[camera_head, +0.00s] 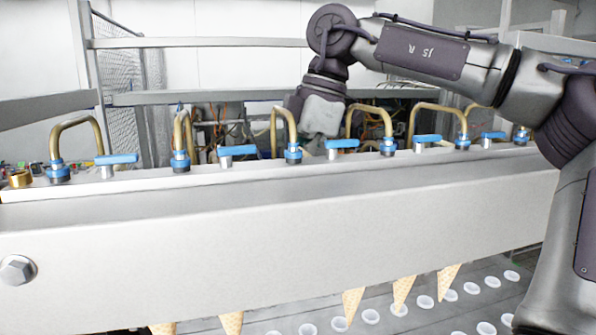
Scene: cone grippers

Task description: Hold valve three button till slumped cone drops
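My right arm comes in from the right over the white beam (270,225). My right gripper (321,120) points down behind the beam's top edge, between two bent brass pipes near the middle blue valve handle (342,144). Its fingertips are hidden, and I cannot tell whether it touches a button. No valve button is clearly visible. Several wafer cones hang point down below the beam, including one at centre (352,305), one right of it (403,291) and one at far right (447,280). A wider gap separates the left cones (232,322) from these. I cannot tell which is slumped. My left gripper is out of view.
Bent brass pipes (78,122) with blue fittings and more blue handles (238,151) line the beam top. A grey surface with rows of white round cups (371,316) lies below. Metal rails (200,42) and tangled wires (225,130) stand behind.

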